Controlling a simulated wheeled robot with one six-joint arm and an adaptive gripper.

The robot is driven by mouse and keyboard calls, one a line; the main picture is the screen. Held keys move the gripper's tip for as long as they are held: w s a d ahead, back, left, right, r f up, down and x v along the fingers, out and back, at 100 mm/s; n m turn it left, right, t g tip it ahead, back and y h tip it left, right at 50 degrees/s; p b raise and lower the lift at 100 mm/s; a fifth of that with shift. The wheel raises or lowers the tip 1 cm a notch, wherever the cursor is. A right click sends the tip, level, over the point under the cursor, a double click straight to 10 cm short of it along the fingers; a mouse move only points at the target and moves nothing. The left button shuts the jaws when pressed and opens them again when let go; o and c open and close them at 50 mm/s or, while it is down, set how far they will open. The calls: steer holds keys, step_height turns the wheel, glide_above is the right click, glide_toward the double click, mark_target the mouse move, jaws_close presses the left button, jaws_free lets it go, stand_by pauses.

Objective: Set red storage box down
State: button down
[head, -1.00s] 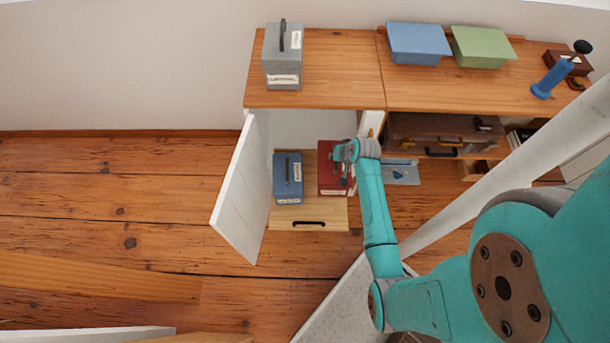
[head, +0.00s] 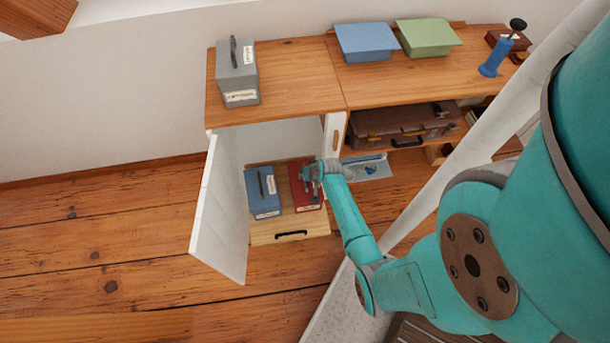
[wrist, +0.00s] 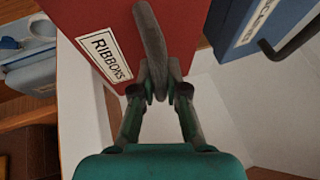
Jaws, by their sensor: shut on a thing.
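The red storage box (head: 302,186) stands in the open cabinet, on or just above the pulled-out wooden drawer, to the right of a blue box (head: 262,190). My gripper (head: 311,176) is shut on the red box's dark handle. In the wrist view my gripper (wrist: 159,92) has its fingers closed around the handle (wrist: 150,40), and the red box (wrist: 95,15) shows a white label reading "RIBBONS". The blue box (wrist: 270,18) is beside it, with a gap between. The underside of the red box is hidden, so I cannot tell whether it touches the drawer.
The white cabinet door (head: 219,215) stands open on the left. A grey box (head: 237,75), a blue bin (head: 365,42) and a green bin (head: 428,37) stand on the top. A brown case (head: 402,125) lies on the right shelf. A pale post rises at the right.

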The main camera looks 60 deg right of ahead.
steer(key=c, duration=1.6)
jaws_free()
steer(key=shift+f, duration=0.1)
steer(key=o, duration=0.4)
